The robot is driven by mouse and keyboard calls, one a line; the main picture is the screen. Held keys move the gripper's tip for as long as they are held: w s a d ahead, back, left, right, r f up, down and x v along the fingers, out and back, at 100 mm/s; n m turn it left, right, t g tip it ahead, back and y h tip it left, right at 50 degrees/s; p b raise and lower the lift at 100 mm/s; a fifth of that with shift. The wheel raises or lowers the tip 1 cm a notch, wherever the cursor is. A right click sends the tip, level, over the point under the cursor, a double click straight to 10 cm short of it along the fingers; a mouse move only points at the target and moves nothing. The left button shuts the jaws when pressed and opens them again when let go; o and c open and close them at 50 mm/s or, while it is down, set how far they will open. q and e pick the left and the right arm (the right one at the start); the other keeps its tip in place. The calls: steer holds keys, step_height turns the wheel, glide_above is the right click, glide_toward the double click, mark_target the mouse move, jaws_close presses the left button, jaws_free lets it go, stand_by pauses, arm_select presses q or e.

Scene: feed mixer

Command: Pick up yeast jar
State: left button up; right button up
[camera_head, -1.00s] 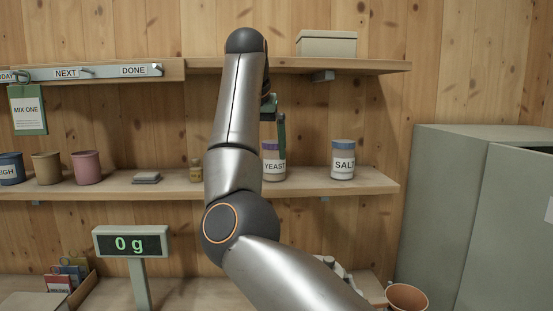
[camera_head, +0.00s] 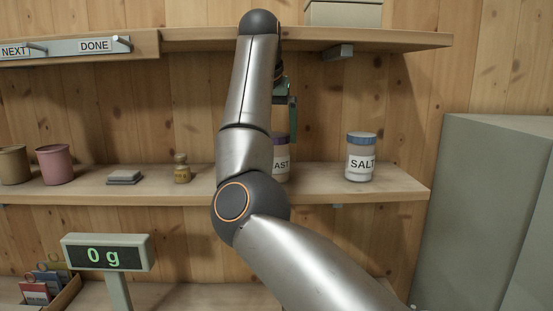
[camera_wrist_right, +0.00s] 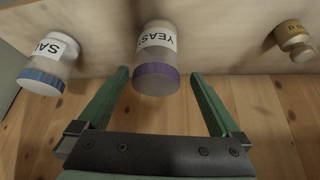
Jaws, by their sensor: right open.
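The yeast jar (camera_head: 281,158) has a purple lid and a white label and stands on the middle shelf. My right arm hides its left part in the head view. In the right wrist view the yeast jar (camera_wrist_right: 158,58) shows upside down, with its lid lying just beyond and between the green fingertips. My right gripper (camera_wrist_right: 165,75) is open and empty, its fingers spread wider than the jar. In the head view the right gripper (camera_head: 292,112) is partly hidden behind my arm, close to the jar. My left gripper is out of view.
The salt jar (camera_head: 361,158) with a blue lid stands right of the yeast jar. The upper shelf (camera_head: 390,39) runs above the jars. A scale display (camera_head: 105,255) reads 0 g. A grey cabinet (camera_head: 470,210) stands right.

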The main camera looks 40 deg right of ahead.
steer(key=x, duration=0.6)
steer(key=shift+s+d+f, duration=0.15)
steer(key=shift+f, duration=0.1)
steer(key=shift+r, duration=0.1)
steer(key=c, duration=1.2)
